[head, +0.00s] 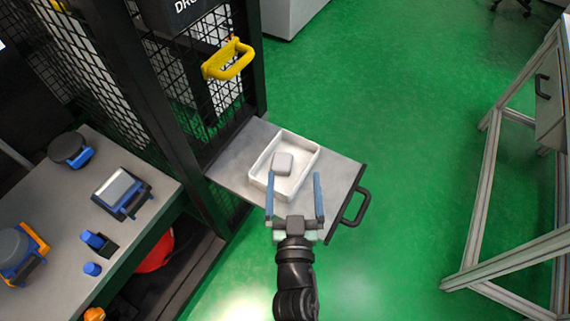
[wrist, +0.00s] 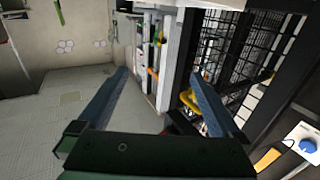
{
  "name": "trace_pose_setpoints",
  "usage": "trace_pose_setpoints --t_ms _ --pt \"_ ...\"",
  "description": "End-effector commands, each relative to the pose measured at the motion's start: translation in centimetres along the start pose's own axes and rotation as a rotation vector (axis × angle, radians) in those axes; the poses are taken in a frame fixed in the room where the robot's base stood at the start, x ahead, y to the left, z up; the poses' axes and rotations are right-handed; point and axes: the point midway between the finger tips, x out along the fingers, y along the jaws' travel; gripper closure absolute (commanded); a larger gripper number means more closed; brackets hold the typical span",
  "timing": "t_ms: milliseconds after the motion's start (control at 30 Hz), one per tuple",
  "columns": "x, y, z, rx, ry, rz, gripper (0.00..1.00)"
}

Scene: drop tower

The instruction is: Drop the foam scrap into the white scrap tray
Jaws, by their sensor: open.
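The white scrap tray (head: 265,153) sits on a grey pull-out shelf (head: 232,166) in the head view. Nothing is between the fingers. In the wrist view my gripper (wrist: 157,75) is also open and empty, and neither tray nor scrap shows there.
A black mesh cage (head: 150,95) with a yellow handle (head: 229,61) stands behind and left of the shelf. A bench (head: 75,235) with blue and black fixtures is at the left. A metal-framed table (head: 490,165) stands at the right. Green floor between is clear.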

Motion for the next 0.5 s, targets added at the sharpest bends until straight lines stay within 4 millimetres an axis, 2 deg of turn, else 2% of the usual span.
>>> trace_pose_setpoints --t_ms 33,200,500 --pt "-1.1 0.0 0.0 0.001 -0.004 0.001 0.00" --pt "-3.4 0.0 0.0 0.001 -0.002 0.001 0.00" --pt "-4.5 0.0 0.0 -0.001 0.001 0.000 0.00"
